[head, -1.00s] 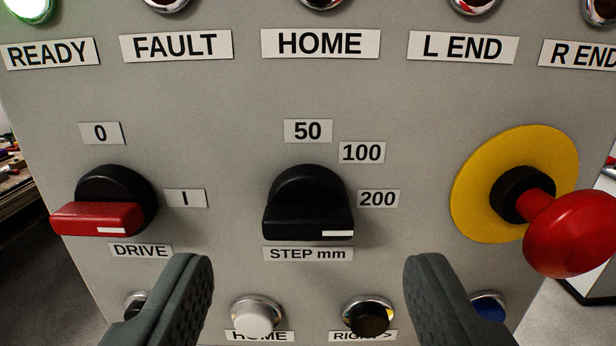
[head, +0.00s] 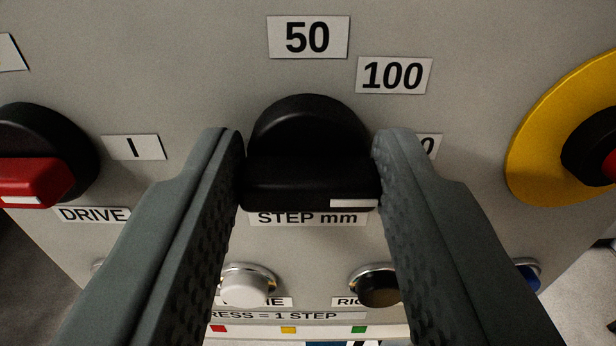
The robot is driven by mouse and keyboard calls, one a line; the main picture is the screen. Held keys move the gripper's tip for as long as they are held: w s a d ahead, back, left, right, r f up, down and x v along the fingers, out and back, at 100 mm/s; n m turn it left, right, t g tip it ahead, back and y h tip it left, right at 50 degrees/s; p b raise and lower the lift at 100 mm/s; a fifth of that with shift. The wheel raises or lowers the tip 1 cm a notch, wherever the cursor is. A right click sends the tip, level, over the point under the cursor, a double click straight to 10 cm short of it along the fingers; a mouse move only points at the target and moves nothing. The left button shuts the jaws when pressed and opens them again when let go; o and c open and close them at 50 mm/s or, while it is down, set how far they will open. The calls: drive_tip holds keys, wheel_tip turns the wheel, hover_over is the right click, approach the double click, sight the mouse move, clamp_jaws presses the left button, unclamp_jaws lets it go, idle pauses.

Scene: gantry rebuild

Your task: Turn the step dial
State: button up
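The step dial (head: 308,180) is a black knob with a bar handle lying level across it, above the "STEP mm" label (head: 310,218). A white mark (head: 353,203) sits at the right end of the bar, on the side of the 200 label, which is mostly hidden behind my right finger. The 50 label (head: 308,38) is above the dial and the 100 label (head: 394,75) is up and right. My gripper (head: 309,165) is closed in on the bar, with one finger against each end.
The drive switch (head: 35,165) with a red handle is to the left. The yellow disc (head: 545,125) of a red mushroom button is to the right. A white button (head: 245,282) and a black button (head: 378,286) sit just below, between the fingers.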

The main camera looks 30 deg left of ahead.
idle(0.3)
drive_tip(key=n, duration=0.4)
drive_tip(key=shift+n, duration=0.3)
drive_tip(key=shift+s+a+n, duration=0.1)
drive_tip(key=shift+n, duration=1.9)
drive_tip(key=shift+f, duration=0.1)
drive_tip(key=o, duration=1)
drive_tip(key=v, duration=1.7)
drive_tip(key=shift+s, duration=0.2)
